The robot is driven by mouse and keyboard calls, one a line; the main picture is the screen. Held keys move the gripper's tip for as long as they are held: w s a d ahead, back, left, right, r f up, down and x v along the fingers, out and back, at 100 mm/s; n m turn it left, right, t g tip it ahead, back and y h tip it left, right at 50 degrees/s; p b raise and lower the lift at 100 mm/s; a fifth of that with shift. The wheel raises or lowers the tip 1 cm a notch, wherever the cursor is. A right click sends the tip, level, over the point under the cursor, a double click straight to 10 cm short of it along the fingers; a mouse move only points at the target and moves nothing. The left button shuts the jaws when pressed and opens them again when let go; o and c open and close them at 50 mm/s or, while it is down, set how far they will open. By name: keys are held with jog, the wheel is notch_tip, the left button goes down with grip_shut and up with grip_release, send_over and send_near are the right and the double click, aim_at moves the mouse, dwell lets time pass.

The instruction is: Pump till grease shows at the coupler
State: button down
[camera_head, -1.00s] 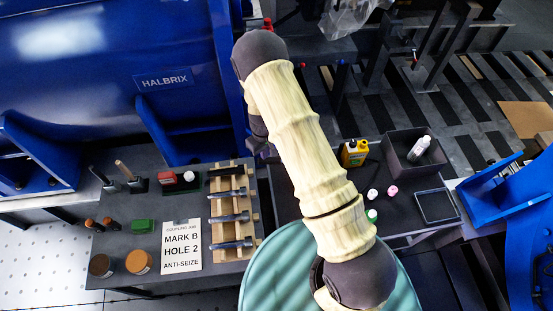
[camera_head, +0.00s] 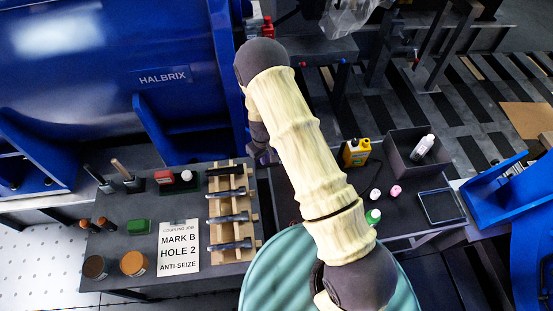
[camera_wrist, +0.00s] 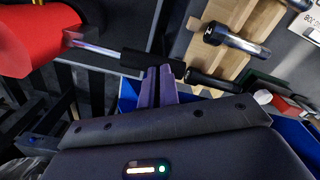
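In the wrist view a black grip (camera_wrist: 150,65) on a thin metal rod runs out from a large red body (camera_wrist: 30,40), like a pump lever. My gripper (camera_wrist: 159,72) has its two purple fingers close together, tips right at the lower edge of the grip. I see nothing clearly held between them. In the head view my gripper (camera_head: 262,155) is mostly hidden behind my arm, beside the tool rack. A small red part (camera_head: 267,27) shows above my arm. I cannot make out a coupler or any grease.
A wooden rack (camera_head: 231,208) with several tools stands on the bench beside a sign (camera_head: 179,246). A big blue housing (camera_head: 110,70) fills the upper left.

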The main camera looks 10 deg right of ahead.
jog(key=shift+d+r+p, duration=0.1)
jog(key=shift+r+p, duration=1.4)
jog(key=shift+r, duration=0.9)
jog(key=shift+f, duration=0.15)
jog(key=shift+f+b, duration=1.8)
jog(key=shift+f, duration=0.5)
jog(key=shift+r+p, duration=1.55)
jog(key=shift+r, duration=0.85)
jog(key=shift+r+p, duration=1.6)
jog(key=shift+r, duration=0.95)
